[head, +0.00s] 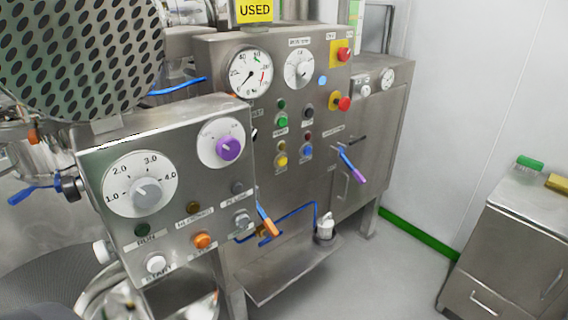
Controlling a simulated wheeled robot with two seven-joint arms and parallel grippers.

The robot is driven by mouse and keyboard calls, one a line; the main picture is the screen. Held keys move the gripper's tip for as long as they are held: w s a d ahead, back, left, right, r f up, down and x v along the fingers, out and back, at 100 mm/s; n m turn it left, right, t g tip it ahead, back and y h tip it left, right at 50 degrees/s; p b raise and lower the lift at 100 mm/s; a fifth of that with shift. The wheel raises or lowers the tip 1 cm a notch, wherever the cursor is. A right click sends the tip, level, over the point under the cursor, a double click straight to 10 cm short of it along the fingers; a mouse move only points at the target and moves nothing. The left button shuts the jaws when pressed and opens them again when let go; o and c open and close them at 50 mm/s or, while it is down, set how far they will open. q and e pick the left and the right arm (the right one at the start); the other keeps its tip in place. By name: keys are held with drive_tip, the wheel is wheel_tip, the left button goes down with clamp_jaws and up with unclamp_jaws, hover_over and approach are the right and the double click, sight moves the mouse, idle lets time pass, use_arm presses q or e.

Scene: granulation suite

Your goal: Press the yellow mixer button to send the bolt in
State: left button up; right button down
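A small yellow button (281,161) sits low on the left side of the far steel control panel (225,60). It is below a green button (281,121) and left of a blue button (306,152). Its label is too small to read. I cannot make out a bolt in this view. Neither of my grippers shows in the head view, and nothing is touching the yellow button.
A nearer steel control box (185,175) with dials, a white button (156,264) and an orange button (202,241) stands front left. A steel cabinet (515,245) stands right, with clear floor between.

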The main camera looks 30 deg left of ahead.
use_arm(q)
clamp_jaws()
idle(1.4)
